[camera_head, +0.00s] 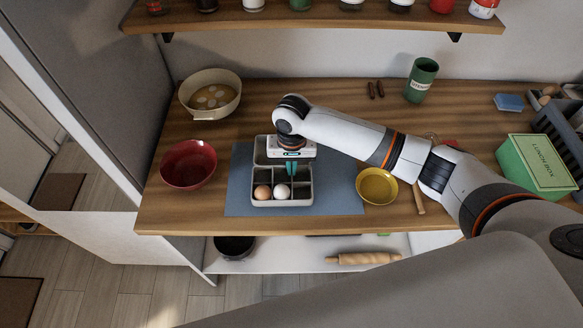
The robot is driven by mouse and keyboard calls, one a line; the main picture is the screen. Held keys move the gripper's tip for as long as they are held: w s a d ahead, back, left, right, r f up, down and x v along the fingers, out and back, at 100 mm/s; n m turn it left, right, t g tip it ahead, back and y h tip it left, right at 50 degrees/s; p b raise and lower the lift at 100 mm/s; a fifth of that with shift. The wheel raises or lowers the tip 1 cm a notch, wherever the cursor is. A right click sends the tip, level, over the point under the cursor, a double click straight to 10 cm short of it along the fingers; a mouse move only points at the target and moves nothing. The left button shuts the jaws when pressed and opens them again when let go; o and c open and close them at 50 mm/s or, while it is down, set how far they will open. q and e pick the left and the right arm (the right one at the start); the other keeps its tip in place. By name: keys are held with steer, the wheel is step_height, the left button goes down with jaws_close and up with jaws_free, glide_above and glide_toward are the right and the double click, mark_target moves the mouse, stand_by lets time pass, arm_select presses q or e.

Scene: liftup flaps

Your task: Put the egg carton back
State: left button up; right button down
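A grey egg carton (282,203) lies on a blue-grey mat (238,192) on the wooden counter. It is divided into compartments, with a brown egg (262,192) and a white egg (282,191) side by side in its front row. The other front compartment looks empty. My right gripper (291,172) points down over the carton's middle and hides part of its back side. Its teal fingers are close to the compartments, and I cannot tell whether they touch anything or hold an egg. My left gripper is not in view.
A red bowl (188,164) and a pale bowl (210,94) stand to the left, a yellow bowl (377,186) to the right. A green box (540,165) and dark crate (560,140) are farther right. A jar shelf (330,18) hangs above the back.

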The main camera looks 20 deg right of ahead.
steer(key=shift+f, duration=0.85)
steer(key=shift+f, duration=0.15)
steer(key=c, duration=1.7)
jaws_free()
